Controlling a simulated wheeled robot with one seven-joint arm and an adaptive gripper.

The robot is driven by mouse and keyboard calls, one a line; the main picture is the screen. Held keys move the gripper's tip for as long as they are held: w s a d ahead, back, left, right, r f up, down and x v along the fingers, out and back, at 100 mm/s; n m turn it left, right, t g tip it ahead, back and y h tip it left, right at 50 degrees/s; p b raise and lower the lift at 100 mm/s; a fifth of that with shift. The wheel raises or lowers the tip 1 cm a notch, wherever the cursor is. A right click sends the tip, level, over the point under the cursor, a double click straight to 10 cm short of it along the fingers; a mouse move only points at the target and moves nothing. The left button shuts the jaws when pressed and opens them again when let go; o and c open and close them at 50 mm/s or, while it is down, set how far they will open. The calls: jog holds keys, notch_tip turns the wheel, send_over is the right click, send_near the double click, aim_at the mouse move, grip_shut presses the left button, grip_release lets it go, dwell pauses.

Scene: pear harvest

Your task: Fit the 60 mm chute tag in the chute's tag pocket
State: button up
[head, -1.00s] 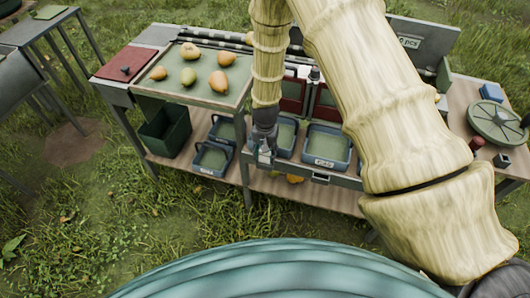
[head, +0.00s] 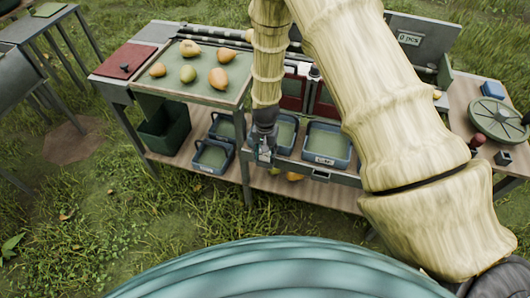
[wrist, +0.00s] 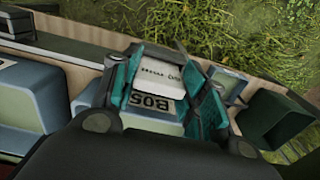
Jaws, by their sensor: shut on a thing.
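My gripper (head: 264,157) is at the front edge of the workbench, between two blue trays, pointing down. In the wrist view its teal fingers (wrist: 166,88) are shut on a small white tag (wrist: 158,74) with dark print, too small to read fully. A label reading B05 (wrist: 152,103) shows just below the tag between the fingers; it seems to be on a tray front, but I cannot be sure. A small grey bracket (head: 320,174) sits on the bench's front rail, to the right of my gripper. I cannot tell whether it is the tag pocket. The chute is not clearly identifiable.
Blue trays (head: 346,151) stand along the bench, another (head: 231,157) left of my gripper. Several pears lie on the raised sorting top (head: 170,88). A dark green bin (head: 146,140) is on the lower shelf. Grass in front is free.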

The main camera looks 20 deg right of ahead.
jog(key=shift+f, duration=0.45)
dwell(0.3)
jog(key=o, duration=1)
jog(key=o, duration=0.5)
jog(key=shift+r, duration=0.1)
jog(key=shift+r+p, duration=1.7)
jog(key=shift+r, duration=1.2)
